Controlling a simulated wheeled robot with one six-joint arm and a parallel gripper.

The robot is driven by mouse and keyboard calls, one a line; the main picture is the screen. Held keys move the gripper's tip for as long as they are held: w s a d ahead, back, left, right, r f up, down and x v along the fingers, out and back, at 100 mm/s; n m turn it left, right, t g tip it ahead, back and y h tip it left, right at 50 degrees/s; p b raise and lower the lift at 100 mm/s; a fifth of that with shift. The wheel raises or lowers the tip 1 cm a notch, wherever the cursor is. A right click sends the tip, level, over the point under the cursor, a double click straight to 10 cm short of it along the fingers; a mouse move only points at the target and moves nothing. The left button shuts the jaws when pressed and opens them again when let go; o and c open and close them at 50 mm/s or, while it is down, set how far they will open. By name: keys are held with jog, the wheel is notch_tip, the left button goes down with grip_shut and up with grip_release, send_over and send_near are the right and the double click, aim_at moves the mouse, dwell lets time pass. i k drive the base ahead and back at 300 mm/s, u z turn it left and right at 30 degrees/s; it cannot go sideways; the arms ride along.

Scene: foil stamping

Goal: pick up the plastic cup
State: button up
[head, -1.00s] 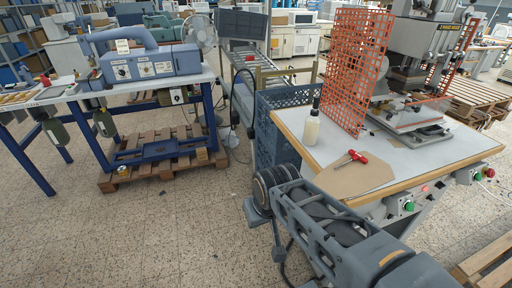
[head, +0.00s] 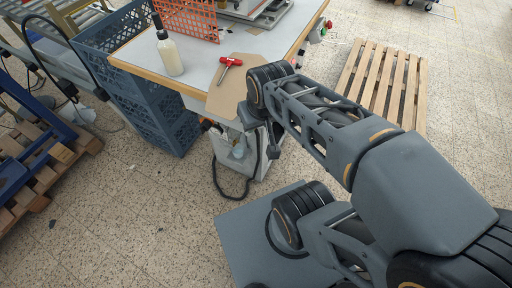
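I cannot make out a plastic cup for certain. A small pale, translucent object (head: 238,151) shows at the white housing under the work table; it is too small to tell what it is. My gripper (head: 260,131) points down in front of the table's near corner. Its two dark fingers stand apart, and I see nothing between them. My arm hides part of the table's right side and the floor behind it.
The work table (head: 205,62) carries a cream bottle (head: 169,54), a red-handled tool (head: 229,66), a brown board (head: 233,92) and an orange mesh guard (head: 189,15). Blue crates (head: 132,92) stand left of it. A wooden pallet (head: 384,85) lies right. Floor is free at lower left.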

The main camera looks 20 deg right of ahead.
aim_at(238, 151)
jog(key=z, duration=0.55)
jog(key=k, duration=1.2)
jog(key=u, duration=0.85)
jog(key=i, duration=1.05)
jog(key=u, duration=1)
